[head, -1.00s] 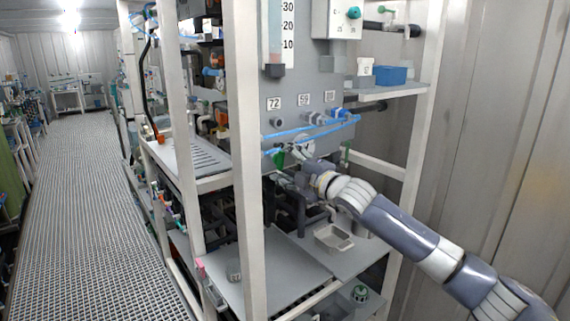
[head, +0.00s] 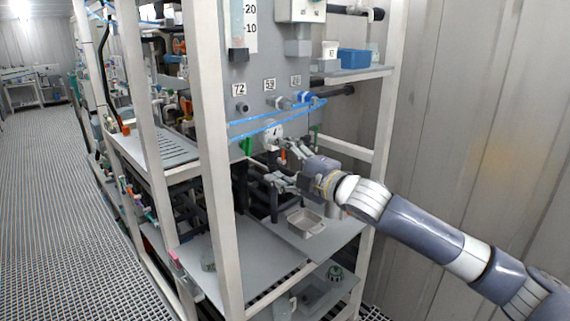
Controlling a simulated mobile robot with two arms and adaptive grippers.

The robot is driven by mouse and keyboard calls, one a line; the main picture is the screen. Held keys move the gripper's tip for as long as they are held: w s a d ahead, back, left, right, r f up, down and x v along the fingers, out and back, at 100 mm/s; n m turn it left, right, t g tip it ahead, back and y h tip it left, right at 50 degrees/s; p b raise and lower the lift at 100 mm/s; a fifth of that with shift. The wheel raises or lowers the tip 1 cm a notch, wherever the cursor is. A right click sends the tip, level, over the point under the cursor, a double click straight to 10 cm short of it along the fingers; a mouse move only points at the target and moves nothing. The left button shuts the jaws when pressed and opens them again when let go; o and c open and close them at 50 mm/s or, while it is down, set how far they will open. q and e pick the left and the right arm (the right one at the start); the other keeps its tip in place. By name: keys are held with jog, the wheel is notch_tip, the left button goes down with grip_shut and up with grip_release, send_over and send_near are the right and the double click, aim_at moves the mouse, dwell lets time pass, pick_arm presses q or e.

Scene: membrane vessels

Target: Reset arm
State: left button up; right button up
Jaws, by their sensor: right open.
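My right arm (head: 430,225) reaches in from the lower right. Its gripper (head: 274,164) is open, with its fingers pointing left toward the panel of the rack. The fingers look empty. My left gripper is not in view.
The white rack frame (head: 212,160) has an upright post left of my gripper. Blue tubes (head: 268,128) run above it. A metal tray (head: 305,222) sits on the shelf (head: 345,232) below. A blue box (head: 353,58) stands on the upper shelf. The grated floor (head: 60,210) at left is clear.

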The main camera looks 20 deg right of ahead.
jog(key=shift+v, duration=0.85)
jog(key=shift+a, duration=0.1)
